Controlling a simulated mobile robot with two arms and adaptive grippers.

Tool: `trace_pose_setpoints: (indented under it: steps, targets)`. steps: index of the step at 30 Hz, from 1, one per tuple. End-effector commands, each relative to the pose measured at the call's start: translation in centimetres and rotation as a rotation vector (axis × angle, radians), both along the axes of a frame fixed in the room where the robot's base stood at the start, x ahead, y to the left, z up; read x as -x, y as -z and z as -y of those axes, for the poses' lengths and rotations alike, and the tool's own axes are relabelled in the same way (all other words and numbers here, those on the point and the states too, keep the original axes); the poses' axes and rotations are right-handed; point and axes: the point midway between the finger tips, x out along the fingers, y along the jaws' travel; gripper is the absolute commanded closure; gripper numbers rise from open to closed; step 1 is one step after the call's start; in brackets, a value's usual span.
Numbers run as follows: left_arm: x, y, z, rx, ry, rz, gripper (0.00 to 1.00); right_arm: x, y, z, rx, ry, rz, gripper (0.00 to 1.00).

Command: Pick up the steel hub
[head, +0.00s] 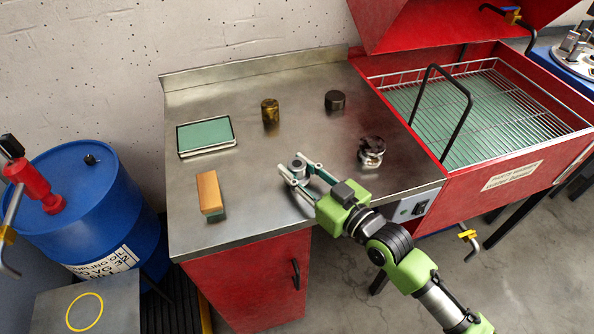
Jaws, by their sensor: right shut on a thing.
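The steel hub (298,163), a small grey cylindrical piece, is at the front middle of the metal bench top. My right gripper (299,172) reaches in from the lower right, its two fingers closed around the hub's sides. I cannot tell whether the hub touches the bench or is slightly raised. The fingers partly hide its lower part. My left gripper is not in view.
On the steel bench (250,215) stand a brass cylinder (270,112), a dark cylinder (335,100), a shiny metal part (371,153), a green-topped pad (206,136) and a wooden-backed brush (209,192). A red parts washer (480,180) adjoins right; a blue drum (95,205) stands left.

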Motion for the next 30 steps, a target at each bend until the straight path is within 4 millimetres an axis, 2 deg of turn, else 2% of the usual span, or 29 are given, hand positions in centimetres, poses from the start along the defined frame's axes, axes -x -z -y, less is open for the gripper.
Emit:
trace_pose_setpoints:
  steps: [4, 8, 13, 21, 24, 30]
  targets:
    - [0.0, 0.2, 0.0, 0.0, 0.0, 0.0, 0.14, 0.0, -2.6, 0.0, -0.007, 0.0, 0.01, 1.0]
    - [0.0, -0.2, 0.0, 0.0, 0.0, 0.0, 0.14, 1.9, -4.8, -0.6, -0.01, -0.001, 0.006, 1.0]
    - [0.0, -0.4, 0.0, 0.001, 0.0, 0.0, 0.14, 5.0, -8.7, -1.4, -0.012, -0.001, 0.007, 1.0]
    - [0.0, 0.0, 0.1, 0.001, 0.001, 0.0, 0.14, 10.9, -11.0, -2.9, -0.009, -0.001, 0.003, 1.0]
    - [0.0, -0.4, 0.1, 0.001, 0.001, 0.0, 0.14, 12.2, -11.8, -3.3, -0.007, 0.0, 0.001, 1.0]
    - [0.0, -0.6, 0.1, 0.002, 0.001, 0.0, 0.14, 13.4, -12.3, -3.6, -0.005, 0.0, 0.003, 1.0]
